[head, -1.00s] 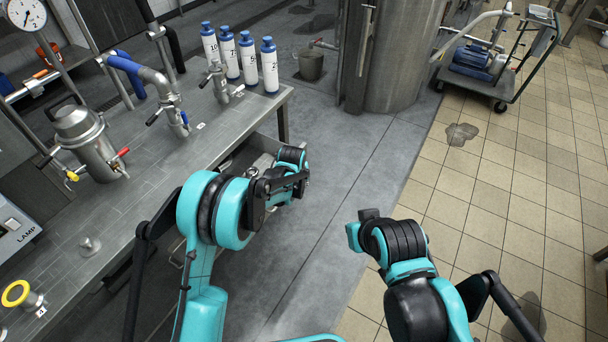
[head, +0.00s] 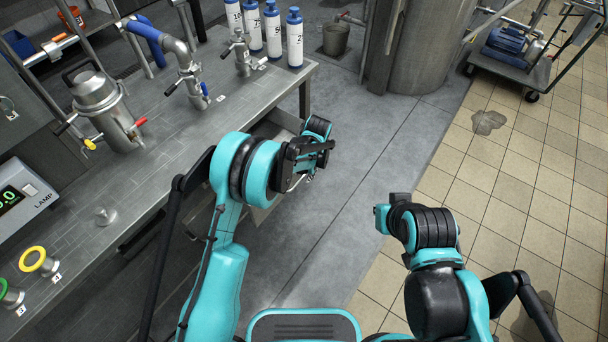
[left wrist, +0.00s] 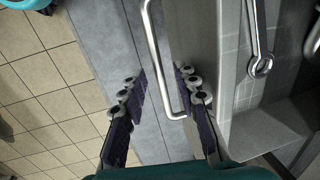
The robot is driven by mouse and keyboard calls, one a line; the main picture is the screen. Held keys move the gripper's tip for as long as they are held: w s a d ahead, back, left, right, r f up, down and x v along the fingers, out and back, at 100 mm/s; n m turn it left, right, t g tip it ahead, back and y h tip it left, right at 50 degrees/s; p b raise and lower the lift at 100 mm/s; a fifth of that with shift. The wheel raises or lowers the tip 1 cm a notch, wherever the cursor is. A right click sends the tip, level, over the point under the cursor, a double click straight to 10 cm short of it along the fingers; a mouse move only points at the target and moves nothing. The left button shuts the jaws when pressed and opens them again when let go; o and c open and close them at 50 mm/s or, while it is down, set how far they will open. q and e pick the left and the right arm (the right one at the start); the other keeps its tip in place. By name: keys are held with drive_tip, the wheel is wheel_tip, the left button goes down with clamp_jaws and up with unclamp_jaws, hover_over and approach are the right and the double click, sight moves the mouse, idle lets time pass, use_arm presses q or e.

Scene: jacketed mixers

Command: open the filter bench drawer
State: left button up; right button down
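The filter bench (head: 190,130) is a grey steel bench at the left of the head view. Its drawer stands partly out under the right end, with its inside showing. In the left wrist view the grey drawer front (left wrist: 204,45) carries a bright D-shaped bar handle (left wrist: 161,62). My left gripper (head: 322,150) is beside the drawer in the head view. In the left wrist view its fingers (left wrist: 160,92) are apart, one on each side of the handle bar near its end; no grip on it shows. My right gripper (head: 388,212) is over the floor, its fingers unclear.
A wrench (left wrist: 260,45) lies inside the drawer. Several labelled bottles (head: 272,35) and a mixer vessel (head: 108,112) stand on the bench. A trolley (head: 515,65) and a large tank (head: 430,45) are at the back.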

use_arm(q)
clamp_jaws()
drive_tip(key=s+d, duration=0.2)
drive_tip(key=d, duration=0.1)
drive_tip(key=shift+s+d, duration=0.2)
unclamp_jaws()
drive_tip(key=shift+r, duration=0.1)
wheel_tip(320, 180, up, 12)
drive_tip(key=s+d, duration=0.1)
drive_tip(key=shift+s+d+f, duration=0.15)
drive_tip(key=shift+d+f, duration=0.05)
drive_tip(key=shift+d, duration=0.15)
